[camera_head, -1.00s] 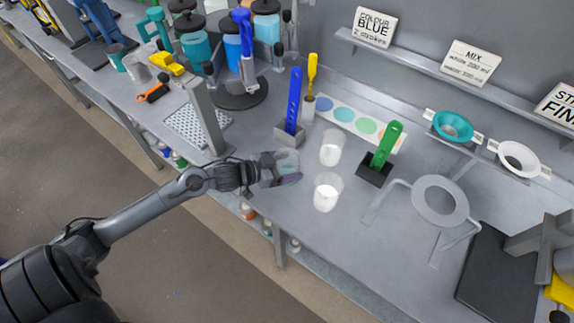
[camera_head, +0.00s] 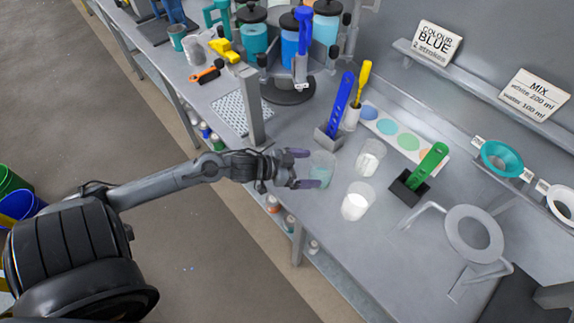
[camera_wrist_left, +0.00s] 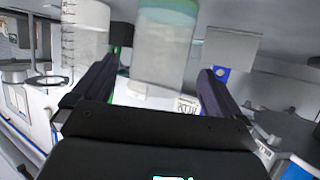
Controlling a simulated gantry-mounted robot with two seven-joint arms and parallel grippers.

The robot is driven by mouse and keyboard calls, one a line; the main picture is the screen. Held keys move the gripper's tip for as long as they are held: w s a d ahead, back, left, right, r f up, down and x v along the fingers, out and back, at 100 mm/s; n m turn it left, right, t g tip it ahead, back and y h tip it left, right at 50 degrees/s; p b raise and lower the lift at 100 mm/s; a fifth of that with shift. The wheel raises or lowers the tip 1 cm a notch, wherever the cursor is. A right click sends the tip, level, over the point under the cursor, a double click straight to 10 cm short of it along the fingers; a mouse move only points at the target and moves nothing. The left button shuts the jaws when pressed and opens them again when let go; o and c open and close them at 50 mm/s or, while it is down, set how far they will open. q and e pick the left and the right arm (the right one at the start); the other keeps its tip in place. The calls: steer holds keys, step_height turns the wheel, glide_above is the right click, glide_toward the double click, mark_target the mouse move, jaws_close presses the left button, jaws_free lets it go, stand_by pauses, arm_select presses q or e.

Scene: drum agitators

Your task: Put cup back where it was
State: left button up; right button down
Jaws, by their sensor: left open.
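A clear cup with a little teal liquid (camera_head: 322,169) stands on the grey bench, in front of the blue-handled tool's holder. My left gripper (camera_head: 305,169) is open, with its two purple-grey fingers just left of this cup and pointing at it. In the left wrist view the cup (camera_wrist_left: 163,52) shows between the spread fingers, with a gap on both sides. Two other clear cups stand to its right, one with white contents (camera_head: 357,203) and one behind it (camera_head: 370,157). My right gripper is not in view.
A blue tool (camera_head: 341,104) and a green tool (camera_head: 427,168) stand in holders behind the cups. A ring stand (camera_head: 474,234) is at the right. The bench's front edge runs below my arm.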

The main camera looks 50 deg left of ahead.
arm_select(q)
steer(key=v, duration=0.6)
steer(key=s+f+y, duration=0.1)
steer(key=s+d+f+n+y, duration=0.1)
steer(key=f, duration=0.1)
steer(key=s+d+f+n+g+y+p, duration=0.1)
steer(key=y, duration=0.1)
steer(key=shift+f, duration=0.2)
steer(key=s+d+f+g, duration=0.2)
steer(key=s+d+g, duration=0.5)
steer(key=s+d, duration=0.3)
steer(key=shift+s+d+g+y, duration=0.35)
steer(key=shift+d+g+y, duration=0.05)
steer(key=shift+d, duration=0.6)
step_height(320, 180, up, 25)
steer(key=p, duration=2.5)
steer(key=shift+f, duration=0.1)
